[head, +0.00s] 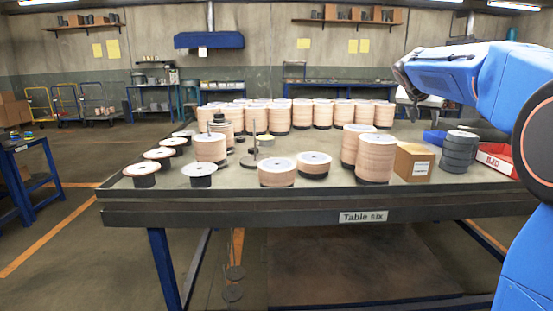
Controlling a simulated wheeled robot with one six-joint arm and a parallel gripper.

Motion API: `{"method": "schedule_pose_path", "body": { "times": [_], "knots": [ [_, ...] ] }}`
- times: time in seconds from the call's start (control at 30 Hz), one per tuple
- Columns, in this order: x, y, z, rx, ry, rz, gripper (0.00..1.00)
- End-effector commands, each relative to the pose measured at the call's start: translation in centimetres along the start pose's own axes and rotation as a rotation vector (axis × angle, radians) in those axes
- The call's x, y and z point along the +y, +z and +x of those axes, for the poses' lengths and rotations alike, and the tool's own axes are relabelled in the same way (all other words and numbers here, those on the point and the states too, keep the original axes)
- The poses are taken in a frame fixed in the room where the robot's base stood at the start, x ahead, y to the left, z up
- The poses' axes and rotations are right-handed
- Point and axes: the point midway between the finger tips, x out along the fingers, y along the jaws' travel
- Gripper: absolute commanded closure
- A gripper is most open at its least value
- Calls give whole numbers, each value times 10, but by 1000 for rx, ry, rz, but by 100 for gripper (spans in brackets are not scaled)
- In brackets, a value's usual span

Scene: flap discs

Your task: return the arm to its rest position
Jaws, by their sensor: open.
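My blue arm (500,75) reaches in from the right edge, raised above the right part of the table. My gripper (415,97) hangs at its left end, above the table's back right area. It is small and partly covered by the arm; its jaws look apart, with nothing seen between them. The flap discs stand in tan stacks on the table (250,198): a long row (300,113) at the back, a tall stack (375,158) right of centre, and low stacks (277,173) at the front.
A cardboard box (414,161), a dark disc stack (459,152), a red tray (497,160) and a blue bin (434,138) stand on the right below my arm. A thin upright post (255,138) stands mid-table. Floor is open at the left, beside a blue bench (30,145).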

Motion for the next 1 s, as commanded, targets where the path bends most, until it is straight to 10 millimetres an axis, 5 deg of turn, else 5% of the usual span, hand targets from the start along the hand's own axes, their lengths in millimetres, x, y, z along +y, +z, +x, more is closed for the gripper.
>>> {"method": "schedule_pose_path", "body": {
  "times": [0.57, 0.77, 1.0],
  "knots": [
    [26, 72, -49, -91, -52, -97, 54],
    [49, 135, -85, -159, -99, -174, 54],
    [83, 231, -128, -253, -176, -284, 54]
  ]
}}
